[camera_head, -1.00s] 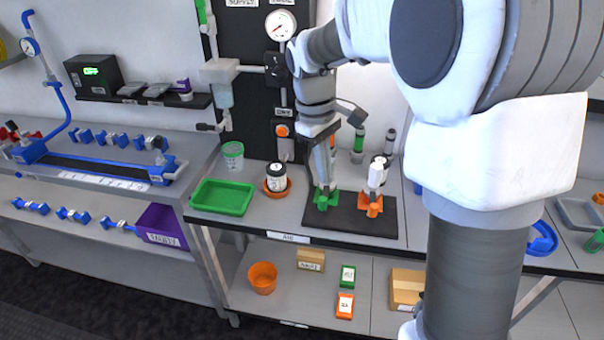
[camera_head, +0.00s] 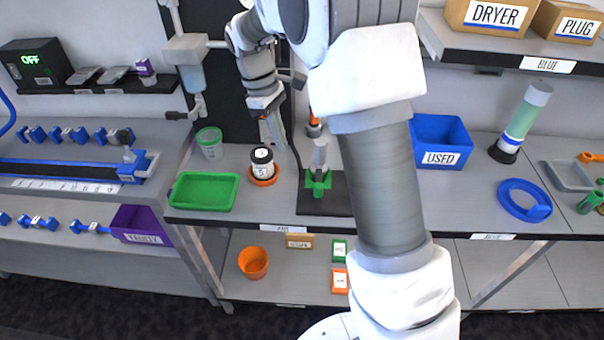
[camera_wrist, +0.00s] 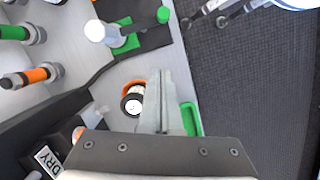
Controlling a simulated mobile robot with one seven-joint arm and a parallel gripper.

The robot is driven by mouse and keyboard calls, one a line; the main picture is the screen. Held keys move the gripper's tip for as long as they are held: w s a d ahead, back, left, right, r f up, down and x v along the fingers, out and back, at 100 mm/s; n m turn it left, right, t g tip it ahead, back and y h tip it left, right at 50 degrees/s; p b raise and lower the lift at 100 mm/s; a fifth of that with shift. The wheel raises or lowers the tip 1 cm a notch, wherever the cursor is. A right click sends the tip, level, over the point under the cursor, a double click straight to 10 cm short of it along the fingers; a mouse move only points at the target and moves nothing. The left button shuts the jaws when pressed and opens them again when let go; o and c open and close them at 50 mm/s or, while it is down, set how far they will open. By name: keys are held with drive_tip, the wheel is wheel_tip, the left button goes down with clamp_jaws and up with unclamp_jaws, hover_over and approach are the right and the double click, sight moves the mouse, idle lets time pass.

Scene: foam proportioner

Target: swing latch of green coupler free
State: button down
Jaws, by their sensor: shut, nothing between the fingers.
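The green coupler (camera_head: 318,181) stands on a black mat (camera_head: 338,201), with a pale grey cylinder (camera_head: 320,154) upright in it. In the wrist view the green coupler (camera_wrist: 126,42) is at the top, beside the cylinder's white end (camera_wrist: 95,31). A dark bar with a green tip (camera_wrist: 163,14) shows beside it; I cannot tell whether this is the latch or its position. My gripper (camera_head: 277,147) is shut and empty, left of the coupler and apart from it. Its fingers (camera_wrist: 157,75) point toward the coupler's side in the wrist view.
A labelled jar in an orange dish (camera_head: 262,165) stands close to the gripper. A green tray (camera_head: 205,191) and green-lidded cup (camera_head: 210,142) are further left. My arm hides the mat's right part. A blue USED bin (camera_head: 441,141) and blue ring (camera_head: 524,200) are right.

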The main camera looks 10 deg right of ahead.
sight(319, 179)
drive_tip(key=shift+f, duration=0.1)
drive_tip(key=s+d+f, duration=0.1)
drive_tip(key=f, duration=0.2)
drive_tip(key=s+d+f, duration=0.1)
drive_tip(key=f, duration=0.2)
drive_tip(key=s+d+f, duration=0.1)
drive_tip(key=d+f, duration=0.1)
drive_tip(key=f, duration=0.1)
drive_tip(key=shift+s+f, duration=0.2)
drive_tip(key=shift+s+d, duration=0.45)
drive_tip(key=shift+d, duration=0.05)
